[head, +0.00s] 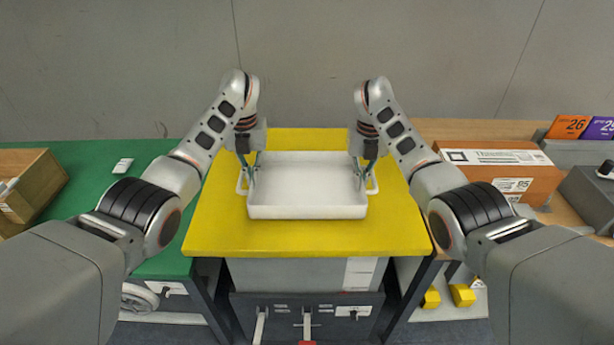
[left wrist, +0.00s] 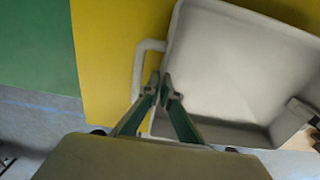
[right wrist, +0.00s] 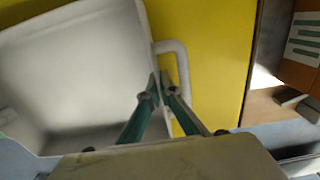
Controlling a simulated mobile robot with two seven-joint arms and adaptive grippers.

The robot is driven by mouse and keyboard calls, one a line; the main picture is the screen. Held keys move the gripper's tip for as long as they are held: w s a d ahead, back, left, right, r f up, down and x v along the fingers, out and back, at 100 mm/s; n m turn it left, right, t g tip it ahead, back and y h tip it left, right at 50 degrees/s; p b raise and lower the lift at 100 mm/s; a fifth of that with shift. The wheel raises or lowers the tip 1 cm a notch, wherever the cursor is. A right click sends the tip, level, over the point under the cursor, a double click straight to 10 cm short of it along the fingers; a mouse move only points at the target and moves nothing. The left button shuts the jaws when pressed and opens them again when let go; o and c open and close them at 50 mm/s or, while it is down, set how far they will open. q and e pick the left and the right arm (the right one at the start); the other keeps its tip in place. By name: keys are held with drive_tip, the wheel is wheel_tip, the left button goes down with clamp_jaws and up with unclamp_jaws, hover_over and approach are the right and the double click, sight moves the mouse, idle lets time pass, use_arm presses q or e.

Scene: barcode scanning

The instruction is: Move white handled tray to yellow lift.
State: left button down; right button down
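The white handled tray (head: 307,211) is over the yellow lift top (head: 307,238), level and roughly centred. I cannot tell whether its base touches the surface. My left gripper (head: 249,172) is at the tray's left side; in the left wrist view its fingertips (left wrist: 162,88) close on the side wall beside the handle (left wrist: 138,75). My right gripper (head: 366,172) is at the right side; in the right wrist view its fingertips (right wrist: 158,88) close on that wall beside the other handle (right wrist: 183,70). The tray looks empty.
A green table (head: 105,190) with a wooden box (head: 35,190) stands to the left. A wooden table to the right holds an orange-brown carton (head: 500,170) and a grey device (head: 590,195). Yellow blocks (head: 462,295) lie lower right. Bare yellow surface surrounds the tray.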

use_arm(q)
drive_tip(key=shift+f, duration=0.7)
use_arm(e)
drive_tip(key=shift+f, duration=0.7)
use_arm(q)
drive_tip(key=c, duration=2.7)
unclamp_jaws()
drive_tip(key=shift+f, duration=0.2)
drive_tip(key=shift+c, duration=0.2)
use_arm(e)
drive_tip(key=c, duration=2.7)
unclamp_jaws()
drive_tip(key=shift+f, duration=0.2)
drive_tip(key=shift+c, duration=0.2)
use_arm(q)
drive_tip(key=o, duration=0.5)
drive_tip(key=shift+c, duration=0.2)
use_arm(e)
drive_tip(key=o, duration=0.5)
drive_tip(key=shift+c, duration=0.2)
use_arm(q)
drive_tip(key=shift+r, duration=0.1)
use_arm(e)
drive_tip(key=shift+d, duration=0.1)
